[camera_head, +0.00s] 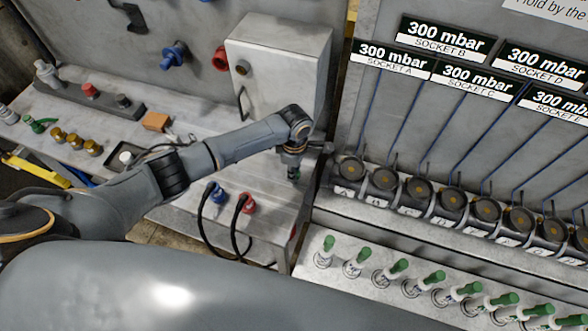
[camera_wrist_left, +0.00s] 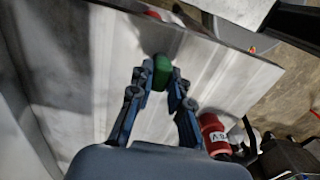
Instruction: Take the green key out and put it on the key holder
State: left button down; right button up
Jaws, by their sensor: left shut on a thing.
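My left gripper (camera_head: 293,165) hangs over the light metal bench, just below the white cabinet. It is shut on a green key (camera_wrist_left: 161,72), which sits between the two fingertips in the left wrist view. In the head view only a small dark green bit of the key (camera_head: 294,175) shows below the fingers. The gripper hides the key's lower part, and I cannot tell whether it is clear of the surface below. I cannot make out for sure which thing is the key holder. My right gripper is not in view.
A white cabinet (camera_head: 277,70) stands close behind the left gripper. Blue (camera_head: 217,193) and red (camera_head: 248,203) plugs with black cables sit in front of it. Several green-topped fittings (camera_head: 397,268) and round gauges (camera_head: 383,179) line the right. A red connector (camera_wrist_left: 212,135) shows beside the gripper.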

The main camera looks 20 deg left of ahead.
pick_arm(q)
jog(key=c, duration=1.2)
grip_release()
jog(key=shift+c, duration=0.4)
jog(key=shift+r, duration=3.5)
